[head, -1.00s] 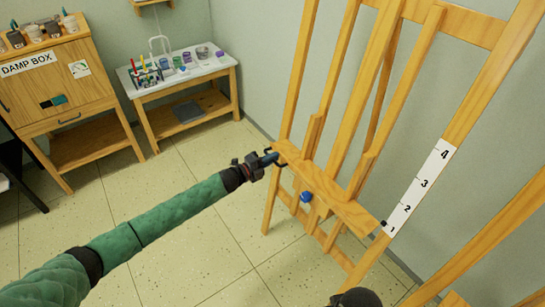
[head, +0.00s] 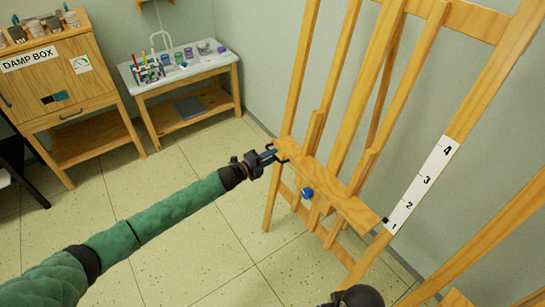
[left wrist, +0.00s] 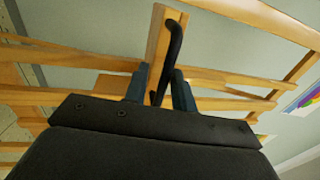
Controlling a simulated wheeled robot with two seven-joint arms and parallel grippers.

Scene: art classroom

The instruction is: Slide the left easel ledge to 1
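The wooden easel ledge (head: 345,203) runs across the left easel, with a blue knob (head: 307,193) on its front. A black pointer at its right end sits by the 1 on the white scale (head: 420,185), numbered 1 to 4. A dark handle (left wrist: 171,52) is at the ledge's left end. My left gripper (head: 270,155) is at that end. In the left wrist view its two blue-grey fingers stand apart, one on each side of the handle, with gaps showing.
A second easel part (head: 500,235) stands to the right. A white-topped table (head: 205,66) with art supplies and a damp box cabinet (head: 85,92) stand at the back left. The tiled floor (head: 190,255) between is clear.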

